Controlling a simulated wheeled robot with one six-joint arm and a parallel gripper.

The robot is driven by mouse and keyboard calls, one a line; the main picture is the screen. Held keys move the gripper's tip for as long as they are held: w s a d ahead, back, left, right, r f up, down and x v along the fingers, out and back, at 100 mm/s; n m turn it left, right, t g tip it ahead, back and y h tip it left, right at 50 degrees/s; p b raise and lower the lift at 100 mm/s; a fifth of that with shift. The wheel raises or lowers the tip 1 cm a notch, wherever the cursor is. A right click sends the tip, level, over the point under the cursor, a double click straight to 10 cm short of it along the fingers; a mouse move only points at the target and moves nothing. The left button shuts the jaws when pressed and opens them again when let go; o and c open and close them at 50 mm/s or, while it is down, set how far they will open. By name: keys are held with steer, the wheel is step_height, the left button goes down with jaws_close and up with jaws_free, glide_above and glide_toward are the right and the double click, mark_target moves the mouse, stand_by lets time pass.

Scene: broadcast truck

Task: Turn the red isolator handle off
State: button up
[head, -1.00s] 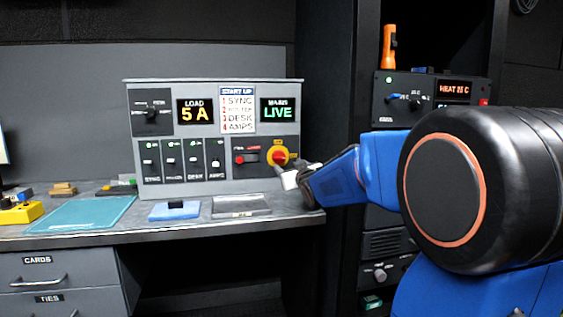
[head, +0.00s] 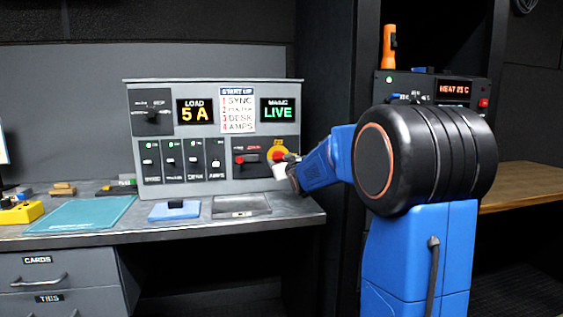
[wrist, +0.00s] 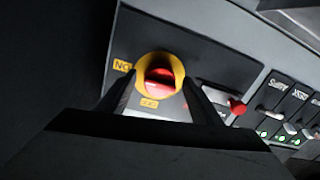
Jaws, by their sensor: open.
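The red isolator handle (head: 276,153) sits on a yellow disc at the lower right of the grey power panel (head: 215,188). My gripper (head: 284,164) is in front of it and hides part of it. In the wrist view the handle (wrist: 160,77) shows as a red bar on its yellow ring, with an ON label at its left and an OFF label below. The bar lies roughly across the picture, toward the ON side. My gripper (wrist: 158,88) is open, with one finger on either side of the handle's lower part. I cannot tell whether they touch it.
A smaller red lever (wrist: 237,106) sits beside the handle, close to one finger. The load display (head: 194,111) reads 5 A and another reads LIVE. A blue pad (head: 174,211) lies on the desk below.

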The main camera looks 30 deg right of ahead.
steer(key=c, duration=1)
steer(key=shift+c, duration=0.2)
steer(key=shift+n, duration=0.3)
steer(key=n, duration=0.3)
steer(key=shift+d+r+n, duration=0.1)
steer(key=shift+n, duration=0.2)
steer(key=n, duration=0.4)
steer(key=shift+r+g, duration=0.1)
steer(key=shift+g, duration=0.2)
steer(key=n, duration=0.4)
steer(key=shift+r+n+h, duration=0.1)
steer(key=shift+n+h, duration=0.2)
steer(key=shift+h, duration=0.1)
steer(key=shift+r+n, duration=0.1)
steer(key=shift+n, duration=2.1)
